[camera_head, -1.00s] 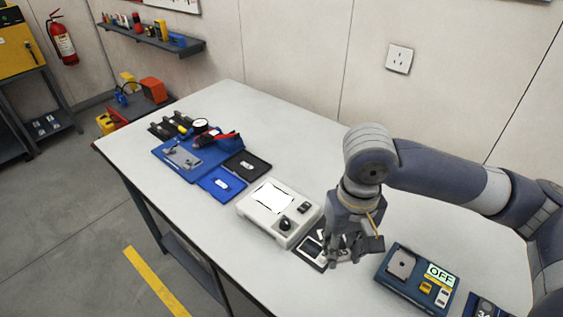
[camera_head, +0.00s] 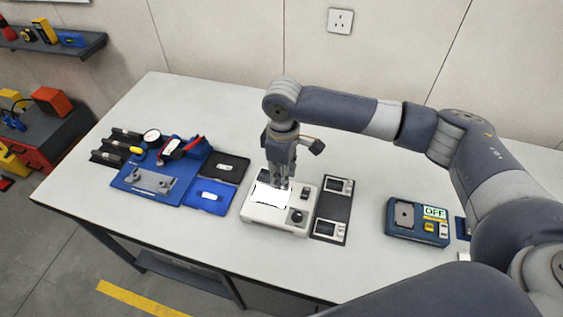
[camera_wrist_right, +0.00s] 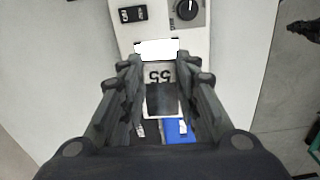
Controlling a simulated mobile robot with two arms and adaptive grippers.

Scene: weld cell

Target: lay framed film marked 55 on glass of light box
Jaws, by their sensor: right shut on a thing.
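My right gripper (camera_head: 278,186) is over the far part of the light box (camera_head: 262,219), a white box with a knob and a switch. Its glowing glass (camera_head: 268,198) shows in front of the fingers. In the right wrist view the gripper (camera_wrist_right: 158,88) is shut on the framed film marked 55 (camera_wrist_right: 159,75), a pale frame with a dark film, its number upside down. The lit glass (camera_wrist_right: 157,49) shows just beyond the frame. I cannot tell whether the film touches the glass. In the head view the fingers hide the film. My left gripper is not in view.
A dark tray (camera_head: 332,208) with two more framed pieces lies right of the light box. A blue OFF device (camera_head: 417,221) stands further right. Black (camera_head: 225,167) and blue (camera_head: 211,196) trays and a blue mat (camera_head: 133,184) with tools lie to the left.

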